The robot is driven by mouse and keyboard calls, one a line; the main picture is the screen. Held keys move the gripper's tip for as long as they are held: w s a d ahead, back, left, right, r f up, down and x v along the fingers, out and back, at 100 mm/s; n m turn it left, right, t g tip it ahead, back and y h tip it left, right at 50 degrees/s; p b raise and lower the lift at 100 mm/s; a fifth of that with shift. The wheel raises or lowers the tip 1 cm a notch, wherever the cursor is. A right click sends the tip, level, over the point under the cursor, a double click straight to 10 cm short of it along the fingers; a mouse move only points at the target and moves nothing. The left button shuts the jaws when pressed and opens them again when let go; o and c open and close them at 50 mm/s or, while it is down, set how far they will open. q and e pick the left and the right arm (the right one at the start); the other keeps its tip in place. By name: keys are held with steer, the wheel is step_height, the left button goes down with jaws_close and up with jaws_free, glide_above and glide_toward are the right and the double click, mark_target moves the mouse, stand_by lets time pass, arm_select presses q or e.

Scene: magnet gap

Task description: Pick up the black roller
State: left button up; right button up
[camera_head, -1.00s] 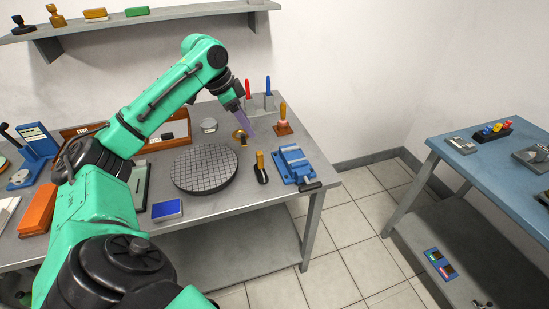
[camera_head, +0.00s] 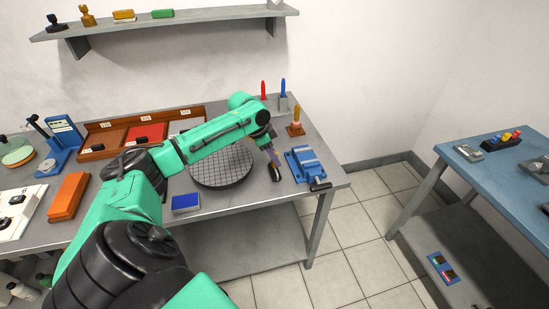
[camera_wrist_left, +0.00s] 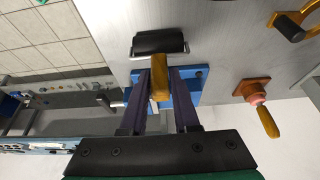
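The black roller (camera_wrist_left: 160,42) lies on the grey bench top in the left wrist view, its wooden handle (camera_wrist_left: 160,78) pointing toward my gripper. My left gripper (camera_wrist_left: 159,72) is open, with one finger on each side of the handle and a thin gap seeming to show on both sides. My right gripper is in neither view.
A blue vise (camera_head: 303,165) stands just right of the roller. The round gridded plate (camera_head: 222,172) is to its left. A wooden-handled stamp (camera_head: 296,128) stands behind. A blue pad (camera_head: 185,203) lies near the front edge.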

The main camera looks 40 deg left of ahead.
arm_select(q)
jaws_close()
stand_by(1.1)
